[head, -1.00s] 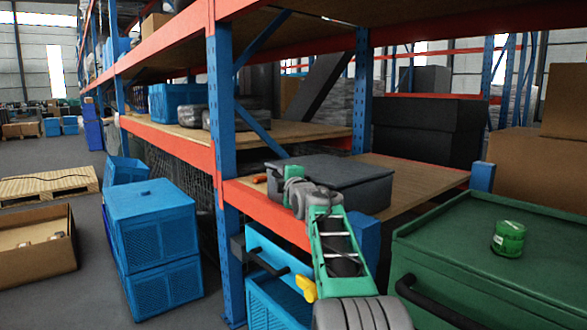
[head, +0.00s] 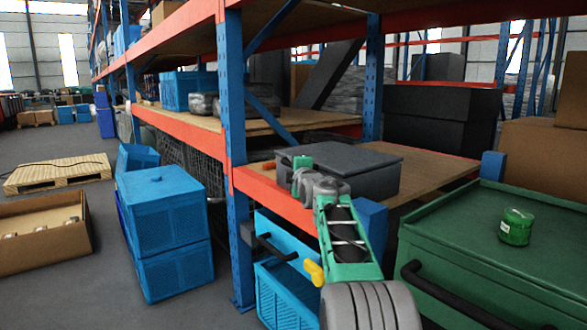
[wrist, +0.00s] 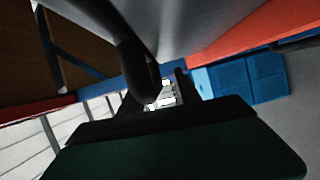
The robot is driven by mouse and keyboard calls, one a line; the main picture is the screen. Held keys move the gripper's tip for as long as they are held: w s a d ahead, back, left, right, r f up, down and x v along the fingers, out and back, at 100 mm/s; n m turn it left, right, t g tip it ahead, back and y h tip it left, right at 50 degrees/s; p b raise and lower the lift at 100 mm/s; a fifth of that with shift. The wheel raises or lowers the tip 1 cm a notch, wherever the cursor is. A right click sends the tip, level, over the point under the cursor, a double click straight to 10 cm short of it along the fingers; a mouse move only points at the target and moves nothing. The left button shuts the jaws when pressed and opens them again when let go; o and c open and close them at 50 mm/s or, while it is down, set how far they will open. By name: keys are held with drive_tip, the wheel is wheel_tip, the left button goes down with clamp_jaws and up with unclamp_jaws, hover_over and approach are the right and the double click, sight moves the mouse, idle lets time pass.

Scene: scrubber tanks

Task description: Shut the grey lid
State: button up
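A dark grey box with a flat grey lid (head: 345,151) stands on the wooden lower shelf. The lid lies flat or nearly flat over the box; I cannot tell whether a small gap is left at its rim. My gripper (head: 300,168) is at the box's front left corner, close to the lid edge; contact cannot be judged. In the wrist view a smooth grey surface (wrist: 225,25), probably the box or lid, fills the top, close to a dark finger (wrist: 138,70). The fingertips are partly hidden, so the opening is unclear.
An orange object (head: 268,167) lies left of the box. A blue upright (head: 232,150) and the orange shelf beam (head: 270,196) stand near my arm. A green cabinet (head: 480,240) with a green jar (head: 516,227) is at right. Bare shelf (head: 430,172) lies right of the box.

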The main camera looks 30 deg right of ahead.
drive_tip(key=shift+s, duration=0.1)
drive_tip(key=v, duration=0.7)
drive_tip(key=shift+s+p, duration=0.35)
drive_tip(key=shift+a, duration=0.1)
